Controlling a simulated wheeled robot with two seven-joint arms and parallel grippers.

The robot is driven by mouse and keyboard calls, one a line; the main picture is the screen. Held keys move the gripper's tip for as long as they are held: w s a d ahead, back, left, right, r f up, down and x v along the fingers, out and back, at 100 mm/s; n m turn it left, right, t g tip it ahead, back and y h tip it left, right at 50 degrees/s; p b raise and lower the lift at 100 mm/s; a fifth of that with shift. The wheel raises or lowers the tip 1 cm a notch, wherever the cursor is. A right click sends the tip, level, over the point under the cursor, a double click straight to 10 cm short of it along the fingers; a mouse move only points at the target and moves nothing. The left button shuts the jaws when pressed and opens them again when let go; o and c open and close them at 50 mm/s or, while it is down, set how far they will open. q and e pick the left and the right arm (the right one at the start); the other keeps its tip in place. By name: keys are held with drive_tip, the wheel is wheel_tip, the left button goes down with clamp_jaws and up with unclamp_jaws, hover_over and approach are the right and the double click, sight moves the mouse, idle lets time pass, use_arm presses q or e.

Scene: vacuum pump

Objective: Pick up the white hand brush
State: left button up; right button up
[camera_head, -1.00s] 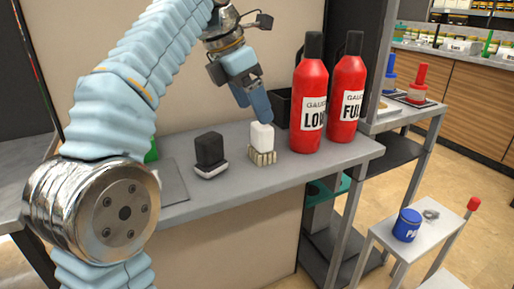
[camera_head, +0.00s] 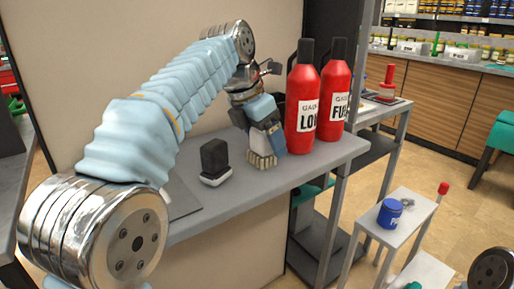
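The white hand brush (camera_head: 259,146) stands on the grey bench with its pale bristles (camera_head: 262,162) down. My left gripper (camera_head: 258,137) reaches down over it from above, with its fingers around the white handle and partly hiding it. I cannot tell whether the fingers press on the handle or are still apart from it. The bristles appear to rest on the bench top. My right gripper is not in view.
Two red bottles (camera_head: 304,113) (camera_head: 334,100) stand close on the right, the nearer almost beside my gripper. The bench (camera_head: 235,198) is clear in front. A small white stand holds a blue jar (camera_head: 389,213).

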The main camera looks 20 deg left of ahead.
use_arm(q)
drive_tip(key=c, duration=1)
drive_tip(key=shift+r, duration=0.1)
drive_tip(key=shift+r, duration=0.6)
drive_tip(key=s+r, duration=0.4)
drive_tip(key=s+d+r, duration=0.1)
drive_tip(key=s+r, duration=0.2)
drive_tip(key=s, duration=0.2)
drive_tip(key=s+r, duration=0.4)
drive_tip(key=s, duration=0.1)
drive_tip(key=shift+d+r+b, duration=0.25)
drive_tip(key=shift+r+b, duration=0.05)
drive_tip(key=shift+b, duration=0.1)
